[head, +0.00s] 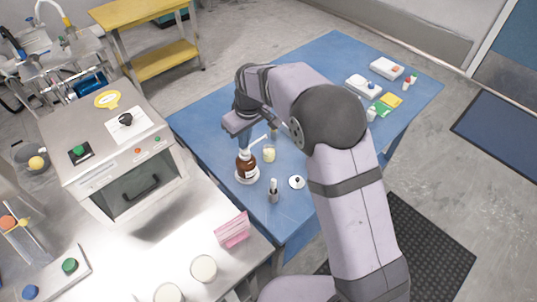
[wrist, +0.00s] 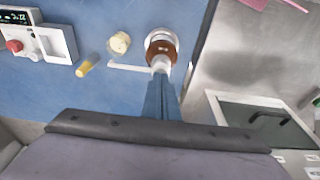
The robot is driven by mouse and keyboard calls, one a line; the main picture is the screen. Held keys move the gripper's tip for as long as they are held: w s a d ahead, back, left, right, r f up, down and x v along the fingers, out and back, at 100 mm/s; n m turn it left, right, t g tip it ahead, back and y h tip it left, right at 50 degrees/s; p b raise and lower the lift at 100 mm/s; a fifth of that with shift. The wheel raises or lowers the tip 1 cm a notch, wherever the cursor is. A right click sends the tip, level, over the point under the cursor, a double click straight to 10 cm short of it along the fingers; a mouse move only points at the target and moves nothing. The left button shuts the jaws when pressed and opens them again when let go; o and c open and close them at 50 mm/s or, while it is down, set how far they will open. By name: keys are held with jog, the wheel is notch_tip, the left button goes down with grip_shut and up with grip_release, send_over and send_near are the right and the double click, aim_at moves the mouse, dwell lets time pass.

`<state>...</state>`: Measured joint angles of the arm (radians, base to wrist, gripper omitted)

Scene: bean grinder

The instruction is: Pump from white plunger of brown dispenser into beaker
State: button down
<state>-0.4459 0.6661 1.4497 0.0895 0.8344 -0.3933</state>
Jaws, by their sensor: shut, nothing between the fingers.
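The brown dispenser (head: 246,167) stands upright on a white round base on the blue table. It also shows in the wrist view (wrist: 163,49). Its white plunger (wrist: 159,66) has a long spout that points left in the wrist view, toward the beaker. The small beaker (head: 269,155) with pale yellow contents stands beside the dispenser; it also shows in the wrist view (wrist: 119,42). My gripper (head: 245,148) points down over the plunger, its blue fingers shut and empty. In the wrist view its fingertips (wrist: 161,76) overlap the plunger's top; contact cannot be told.
A small bottle (head: 274,192) and a white disc with a dark knob (head: 296,182) stand in front of the beaker. A white device with a red button (wrist: 45,42) and a yellow vial (wrist: 84,68) lie left in the wrist view. A metal oven (head: 115,150) stands left.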

jog(key=shift+s+f, duration=0.1)
jog(key=shift+s, duration=0.05)
jog(key=shift+p+v, duration=0.95)
jog(key=shift+v, duration=0.15)
jog(key=shift+w+a+f, duration=0.15)
jog(key=shift+w, duration=0.15)
jog(key=shift+s+f+b, duration=0.1)
jog(key=shift+f+b, duration=0.6)
jog(key=shift+f, duration=0.3)
jog(key=shift+p+v, duration=0.95)
jog(key=shift+v, duration=0.25)
jog(key=shift+w+a+r, duration=0.1)
jog(key=shift+w+a, duration=0.05)
jog(key=shift+w, duration=0.15)
jog(key=shift+f, duration=0.25)
